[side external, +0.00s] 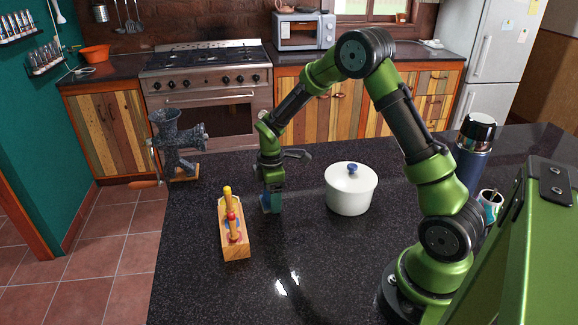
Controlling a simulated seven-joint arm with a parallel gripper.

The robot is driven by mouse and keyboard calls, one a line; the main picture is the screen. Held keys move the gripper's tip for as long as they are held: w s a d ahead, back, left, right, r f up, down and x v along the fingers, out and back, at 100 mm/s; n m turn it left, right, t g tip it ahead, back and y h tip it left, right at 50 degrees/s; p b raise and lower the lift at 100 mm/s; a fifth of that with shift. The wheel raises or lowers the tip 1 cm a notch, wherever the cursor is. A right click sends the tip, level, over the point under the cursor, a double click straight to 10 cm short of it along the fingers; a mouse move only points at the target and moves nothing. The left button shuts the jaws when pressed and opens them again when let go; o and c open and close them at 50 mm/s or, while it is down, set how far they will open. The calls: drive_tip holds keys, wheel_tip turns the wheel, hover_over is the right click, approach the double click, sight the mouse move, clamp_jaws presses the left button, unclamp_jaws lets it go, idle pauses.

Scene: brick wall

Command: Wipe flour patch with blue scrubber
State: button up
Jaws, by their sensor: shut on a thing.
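My gripper (271,197) points down over the dark counter, between a wooden box and a white pot. It is shut on the blue scrubber (266,204), of which only a small blue part shows at the fingers. The scrubber is low, at or close to the counter surface; I cannot tell whether it touches. I cannot make out a flour patch in this view. White glints on the counter in front look like light reflections.
The wooden box (236,244) with yellow and red handled things stands just left of my gripper. The white lidded pot (350,190) is to its right. A grinder (178,145) stands at the left edge, and a flask (473,155) at the right. The front counter (215,295) is clear.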

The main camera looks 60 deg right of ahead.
sight(256, 206)
drive_tip(key=shift+s+d, duration=1.95)
drive_tip(key=shift+s, duration=0.05)
drive_tip(key=shift+w+a, duration=3.55)
drive_tip(key=shift+a, duration=0.05)
wheel_tip(256, 206, up, 8)
drive_tip(key=shift+d, duration=0.2)
